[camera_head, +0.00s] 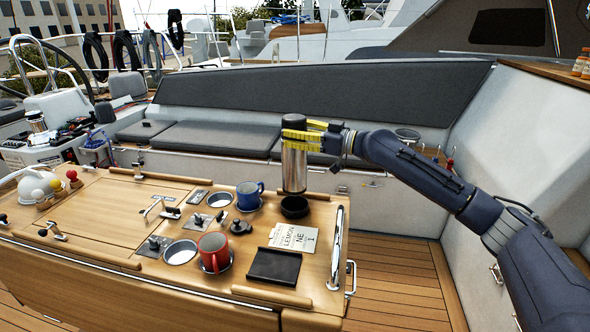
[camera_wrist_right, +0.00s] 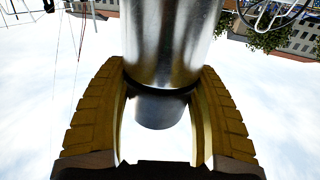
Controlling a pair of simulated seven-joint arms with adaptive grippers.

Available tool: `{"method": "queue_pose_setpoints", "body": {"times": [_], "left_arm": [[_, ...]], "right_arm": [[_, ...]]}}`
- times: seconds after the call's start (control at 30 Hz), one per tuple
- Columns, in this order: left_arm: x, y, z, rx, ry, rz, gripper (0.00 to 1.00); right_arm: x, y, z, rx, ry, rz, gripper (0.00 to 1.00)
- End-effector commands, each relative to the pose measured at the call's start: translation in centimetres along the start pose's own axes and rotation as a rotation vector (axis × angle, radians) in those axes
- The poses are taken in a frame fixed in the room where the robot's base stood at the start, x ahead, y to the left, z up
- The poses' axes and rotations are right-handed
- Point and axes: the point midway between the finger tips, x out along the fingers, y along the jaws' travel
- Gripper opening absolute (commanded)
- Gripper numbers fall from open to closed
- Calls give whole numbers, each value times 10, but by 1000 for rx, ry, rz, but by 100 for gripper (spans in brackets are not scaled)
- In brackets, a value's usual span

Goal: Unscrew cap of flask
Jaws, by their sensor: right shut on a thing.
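The flask (camera_head: 294,172) is a tall steel cylinder with a dark cap (camera_head: 293,121) on top. It stands upright, with its base just above or behind a round black holder (camera_head: 295,206); I cannot tell whether they touch. My right gripper (camera_head: 300,138) comes from the right, its yellow fingers shut around the flask's upper part, just below the dark top. In the right wrist view, which is upside down, the fingers (camera_wrist_right: 162,80) flank the steel body (camera_wrist_right: 165,40), and the cap end (camera_wrist_right: 158,110) points down the picture. My left gripper is not in view.
The wooden table (camera_head: 110,215) holds a blue mug (camera_head: 249,194), a red mug (camera_head: 213,252), a small black lid-like piece (camera_head: 240,227), a paper card (camera_head: 294,237) and a black tray (camera_head: 274,266). A grey cushioned bench (camera_head: 215,136) runs behind.

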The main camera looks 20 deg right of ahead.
Motion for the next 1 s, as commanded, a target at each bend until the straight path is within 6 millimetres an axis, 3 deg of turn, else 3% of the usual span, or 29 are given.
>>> {"method": "queue_pose_setpoints", "body": {"times": [0.1, 0.3, 0.57, 1.0], "left_arm": [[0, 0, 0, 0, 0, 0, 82], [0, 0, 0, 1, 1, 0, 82], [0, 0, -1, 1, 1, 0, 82], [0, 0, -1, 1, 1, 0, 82]], "right_arm": [[0, 0, 24, 4, 1, 0, 0], [0, 1, 52, 3, 2, 1, 0], [0, 0, 65, 0, 4, 0, 0], [0, 1, 106, 0, 3, 0, 0]]}}
